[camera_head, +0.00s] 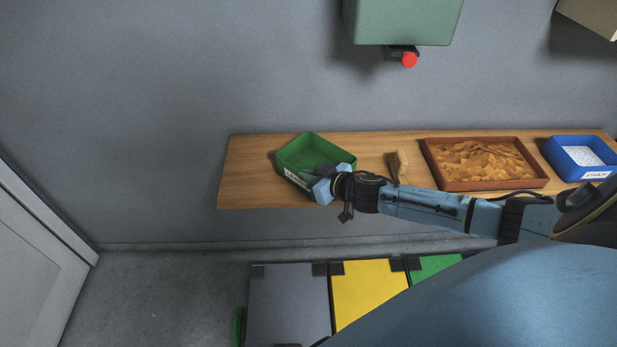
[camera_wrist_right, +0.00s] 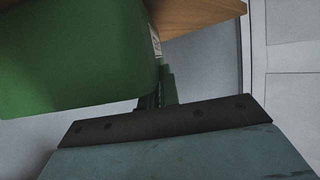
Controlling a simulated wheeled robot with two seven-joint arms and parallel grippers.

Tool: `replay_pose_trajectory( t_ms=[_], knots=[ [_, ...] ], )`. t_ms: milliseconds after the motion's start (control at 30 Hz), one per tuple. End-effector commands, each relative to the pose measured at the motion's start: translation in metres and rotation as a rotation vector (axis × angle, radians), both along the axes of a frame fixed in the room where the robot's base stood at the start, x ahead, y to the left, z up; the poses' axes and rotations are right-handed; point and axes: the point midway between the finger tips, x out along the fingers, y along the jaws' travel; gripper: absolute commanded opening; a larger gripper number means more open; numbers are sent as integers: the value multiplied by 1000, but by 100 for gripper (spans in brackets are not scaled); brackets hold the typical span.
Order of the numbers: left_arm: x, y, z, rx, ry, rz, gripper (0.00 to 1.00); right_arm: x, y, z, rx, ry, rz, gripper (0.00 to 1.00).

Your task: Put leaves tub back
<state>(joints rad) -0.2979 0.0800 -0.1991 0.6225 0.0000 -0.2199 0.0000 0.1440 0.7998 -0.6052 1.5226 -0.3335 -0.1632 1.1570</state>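The green leaves tub (camera_head: 303,148) is at the left end of the wooden shelf, turned at an angle to it. A pale label, partly covered, shows on its front wall. The tub looks empty of leaves where I can see inside. My right gripper (camera_head: 325,183) is at the tub's front right corner, with its fingers astride the wall, and appears shut on it. In the right wrist view, the tub (camera_wrist_right: 75,60) fills the upper left, close to the finger (camera_wrist_right: 166,88). I cannot tell whether the tub's base rests fully on the shelf. My left gripper is not in view.
The wooden shelf (camera_head: 245,180) also holds a brush (camera_head: 397,165), a brown tray (camera_head: 485,187) of dry leaves and a blue starch tub (camera_head: 583,172). A green box (camera_head: 403,22) with a red knob hangs above. Grey, yellow and green panels (camera_head: 365,290) stand below.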

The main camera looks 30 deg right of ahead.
Motion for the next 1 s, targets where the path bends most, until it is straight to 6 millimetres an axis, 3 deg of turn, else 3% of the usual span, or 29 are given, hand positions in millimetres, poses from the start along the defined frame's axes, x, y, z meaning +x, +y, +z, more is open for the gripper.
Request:
replay_pose_trajectory(
  t_ms=[300,500,833,1000],
  knots=[
    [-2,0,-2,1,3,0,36,1,0,-1,-1,-3,-1,0],
    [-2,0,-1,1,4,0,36,1,0,-1,-1,-1,-1,25],
    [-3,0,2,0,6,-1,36,1,0,4,-1,-2,1,25],
    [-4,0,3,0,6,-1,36,-16,-4,7,0,1,0,25]
  ],
)
